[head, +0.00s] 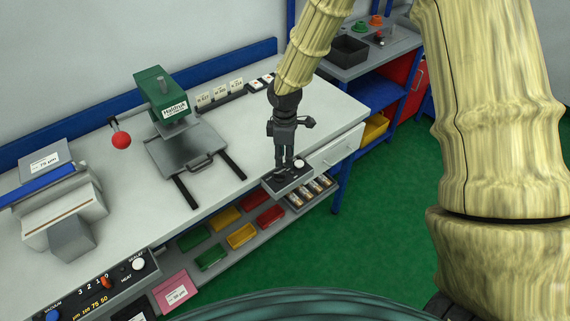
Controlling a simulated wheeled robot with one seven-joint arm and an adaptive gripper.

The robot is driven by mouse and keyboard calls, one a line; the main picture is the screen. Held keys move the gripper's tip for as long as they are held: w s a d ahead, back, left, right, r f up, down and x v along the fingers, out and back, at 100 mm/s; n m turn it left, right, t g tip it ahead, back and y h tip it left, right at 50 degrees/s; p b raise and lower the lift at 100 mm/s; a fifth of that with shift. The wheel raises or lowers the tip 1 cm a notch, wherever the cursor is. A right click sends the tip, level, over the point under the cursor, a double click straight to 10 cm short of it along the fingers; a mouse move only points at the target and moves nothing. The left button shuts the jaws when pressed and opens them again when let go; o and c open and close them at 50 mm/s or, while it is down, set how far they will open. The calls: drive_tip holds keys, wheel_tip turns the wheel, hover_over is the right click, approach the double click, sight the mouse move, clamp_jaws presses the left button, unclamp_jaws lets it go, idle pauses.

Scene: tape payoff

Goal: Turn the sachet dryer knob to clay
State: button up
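My gripper (284,166) points straight down at the front edge of the bench, its dark fingers close together. The fingertips are over a small dark control panel (303,176) on the bench's front edge and look to be at or just above its face. A dark shape by the fingertips may be the knob; the fingers hide most of it, so I cannot tell its setting or whether it is gripped. A round white button (299,164) shows just right of the fingertips. No "clay" label is readable.
A green press (160,98) with a red ball handle (121,140) stands left of my gripper. Green floor is clear at right.

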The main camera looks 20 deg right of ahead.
drive_tip(key=shift+r, duration=2.1)
drive_tip(key=s+a+f+m+y, duration=0.1)
drive_tip(key=s+a+f+m, duration=0.15)
drive_tip(key=s+f, duration=0.75)
drive_tip(key=s+d+f+m+b, duration=0.2)
drive_tip(key=s+f+m, duration=0.3)
drive_tip(key=s+f, duration=0.6)
drive_tip(key=s+d+f+m+h+b, duration=0.1)
drive_tip(key=s+d+f+m+b, duration=0.1)
drive_tip(key=s+f+m, duration=0.4)
drive_tip(key=shift+s+d+f, duration=0.15)
drive_tip(key=shift+s+f, duration=2.25)
drive_tip(key=shift+s, duration=2)
